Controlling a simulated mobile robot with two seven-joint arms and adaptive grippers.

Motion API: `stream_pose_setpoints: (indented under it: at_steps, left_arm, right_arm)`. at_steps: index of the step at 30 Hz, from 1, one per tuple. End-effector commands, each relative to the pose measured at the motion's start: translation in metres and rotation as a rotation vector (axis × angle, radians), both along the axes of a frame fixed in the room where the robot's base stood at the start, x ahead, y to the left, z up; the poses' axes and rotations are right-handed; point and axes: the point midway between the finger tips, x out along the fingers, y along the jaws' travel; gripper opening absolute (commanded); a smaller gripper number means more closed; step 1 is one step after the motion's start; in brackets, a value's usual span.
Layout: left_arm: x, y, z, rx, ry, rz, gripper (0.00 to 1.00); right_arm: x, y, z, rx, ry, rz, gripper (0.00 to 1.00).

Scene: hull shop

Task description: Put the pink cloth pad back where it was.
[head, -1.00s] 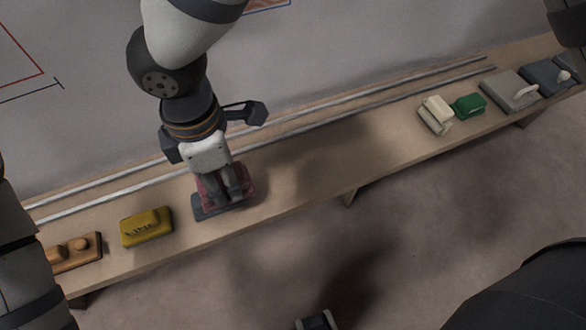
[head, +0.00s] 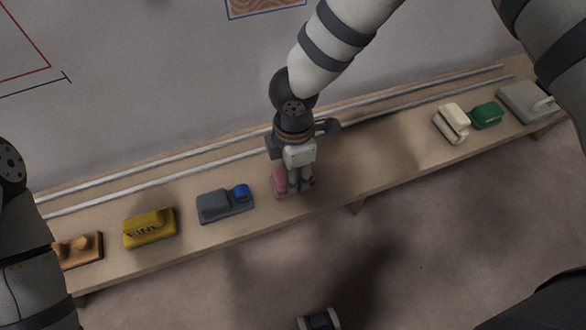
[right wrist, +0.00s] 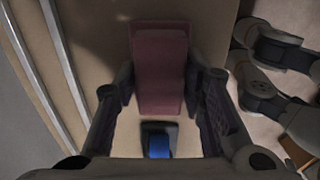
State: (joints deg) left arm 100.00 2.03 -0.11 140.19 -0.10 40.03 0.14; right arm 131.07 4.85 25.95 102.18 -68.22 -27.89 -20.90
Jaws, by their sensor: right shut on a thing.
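The pink cloth pad (head: 279,182) is between the fingers of my right gripper (head: 297,188), over the bench just right of a grey block with a blue part. In the right wrist view the pad (right wrist: 160,65) is a long dull-pink slab. The right gripper's fingers (right wrist: 161,88) are shut on its two sides. Whether the pad touches the bench or hangs just above it, I cannot tell. The grey block (head: 220,207) carries a blue piece (head: 242,192) at its right end. My left arm shows at the left edge; its gripper is out of view.
The wooden bench (head: 385,165) has two metal rails (head: 225,160) along its back. To the left stand a yellow block (head: 149,229) and an orange-brown block (head: 82,250). To the right are a cream block (head: 451,122), a green block (head: 487,115) and a grey one (head: 524,101). Bench between pad and cream block is clear.

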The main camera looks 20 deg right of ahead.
Motion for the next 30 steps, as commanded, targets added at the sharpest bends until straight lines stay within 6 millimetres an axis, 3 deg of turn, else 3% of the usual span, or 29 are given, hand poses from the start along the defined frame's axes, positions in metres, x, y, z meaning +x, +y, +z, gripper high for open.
stream_pose_setpoints:
  at_steps: [4,5,7,17,30]
  left_arm:
    - [-0.001,0.0,-0.001,0.0,0.002,0.0,0.68]
    - [0.0,0.0,-0.001,0.0,0.002,0.0,0.68]
    - [0.0,0.0,0.0,0.0,0.001,0.0,0.68]
    - [0.001,0.0,0.001,0.0,-0.002,0.0,0.68]
    - [0.017,0.0,0.018,0.0,-0.056,0.002,0.68]
  right_arm:
    - [0.0,0.0,-0.003,-0.001,0.001,0.0,0.12]
    - [0.0,0.0,-0.003,-0.001,0.001,0.0,0.41]
    - [0.0,0.0,-0.002,0.0,0.0,0.0,0.57]
    - [0.0,0.0,0.002,0.001,-0.002,-0.001,0.57]
    - [0.002,0.0,0.107,0.001,-0.007,-0.002,0.57]
